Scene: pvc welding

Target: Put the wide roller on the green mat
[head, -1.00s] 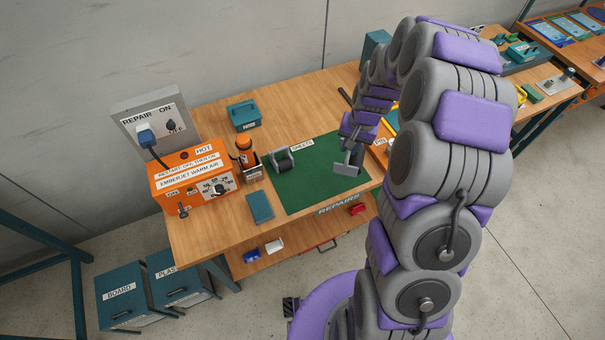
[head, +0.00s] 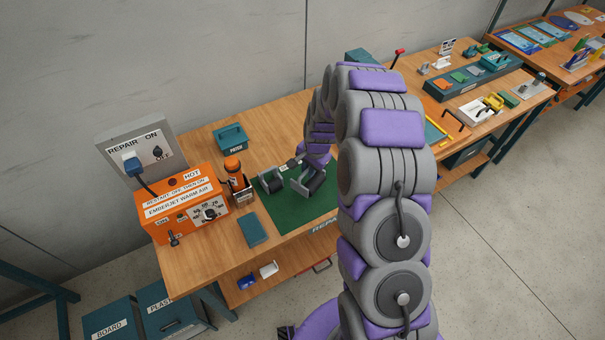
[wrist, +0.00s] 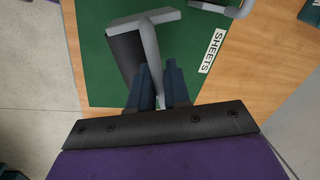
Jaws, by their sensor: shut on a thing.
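My gripper (wrist: 160,90) is shut on the grey handle of a roller with a broad dark cylinder, which I take to be the wide roller (wrist: 127,52). In the head view that roller (head: 313,183) is over the right part of the mat; I cannot tell whether it touches it. A second grey roller (head: 272,182) is on the mat to its left, partly seen at the top of the wrist view (wrist: 228,9).
The orange warm-air unit (head: 182,208) stands left of the mat, with an orange-capped bottle in a holder (head: 240,186) between. A teal block (head: 253,232) lies at the mat's left edge. A teal box (head: 230,138) stands behind. Bare wood lies behind the mat.

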